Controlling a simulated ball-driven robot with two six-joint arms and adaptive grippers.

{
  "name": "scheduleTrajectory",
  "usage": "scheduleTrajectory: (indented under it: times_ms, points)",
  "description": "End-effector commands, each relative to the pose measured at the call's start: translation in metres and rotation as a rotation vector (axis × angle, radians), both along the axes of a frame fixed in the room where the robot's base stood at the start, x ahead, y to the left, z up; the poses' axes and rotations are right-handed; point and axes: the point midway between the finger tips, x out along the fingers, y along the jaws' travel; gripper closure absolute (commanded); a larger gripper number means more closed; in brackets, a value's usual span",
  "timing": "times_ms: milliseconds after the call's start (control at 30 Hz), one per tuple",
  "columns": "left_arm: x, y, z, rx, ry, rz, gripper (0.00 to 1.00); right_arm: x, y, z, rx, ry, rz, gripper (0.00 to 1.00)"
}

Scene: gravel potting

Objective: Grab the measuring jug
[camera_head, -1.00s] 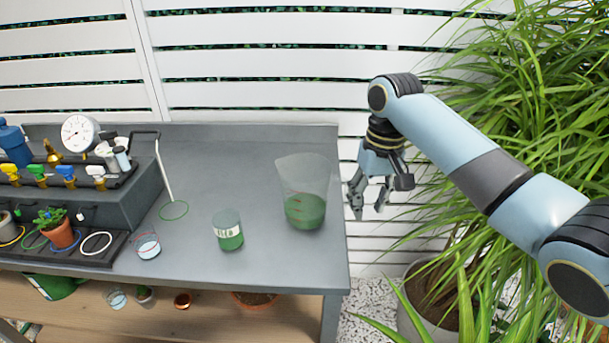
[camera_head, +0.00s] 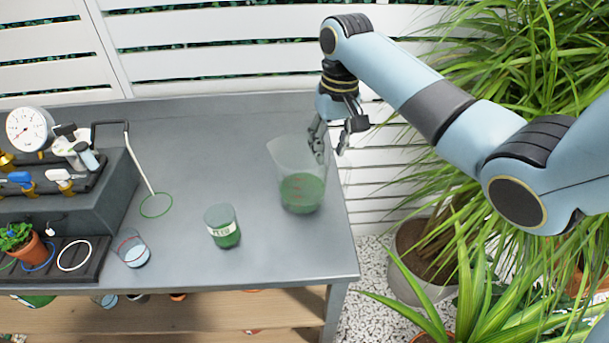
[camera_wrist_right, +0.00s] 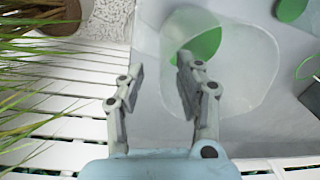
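The measuring jug (camera_head: 301,192) is a clear, wide-mouthed vessel with green contents in its lower part and red marks on its side. It stands upright near the right end of the grey bench. My right gripper (camera_head: 330,147) is open and empty, pointing down, with its fingers overlapping the jug's upper right rim in the head view. In the right wrist view the open fingers (camera_wrist_right: 160,68) reach toward the clear jug (camera_wrist_right: 245,75), which lies ahead and to the right. Whether a finger touches it I cannot tell. My left gripper is out of view.
A labelled beaker with green contents (camera_head: 223,228) stands left of the jug. A small clear glass (camera_head: 132,250), a green ring (camera_head: 156,205) and a raised block with valves and a gauge (camera_head: 30,128) are further left. Leafy plants (camera_head: 530,100) crowd the right side.

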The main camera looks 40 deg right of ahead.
Motion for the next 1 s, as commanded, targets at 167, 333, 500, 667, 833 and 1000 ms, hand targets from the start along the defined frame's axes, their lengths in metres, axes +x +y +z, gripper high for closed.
scheduleTrajectory:
  times_ms: [167,333,500,667,833,1000]
  points:
    - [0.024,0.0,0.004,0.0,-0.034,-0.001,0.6,0.002,0.006,-0.029,0.002,0.003,0.0,0.65]
    - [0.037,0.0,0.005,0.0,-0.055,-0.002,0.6,0.002,0.006,-0.041,-0.001,0.001,0.0,0.65]
    - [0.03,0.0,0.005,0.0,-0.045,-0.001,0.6,0.002,0.006,-0.041,-0.001,0.0,0.001,0.65]
    - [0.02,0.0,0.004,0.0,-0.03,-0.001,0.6,0.002,0.006,-0.041,-0.001,0.0,0.001,0.83]
    - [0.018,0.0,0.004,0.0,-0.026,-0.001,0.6,0.002,0.006,-0.041,-0.001,0.0,0.001,1.0]
    - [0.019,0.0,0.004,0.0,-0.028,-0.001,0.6,0.002,0.006,-0.041,-0.001,0.0,0.001,1.0]
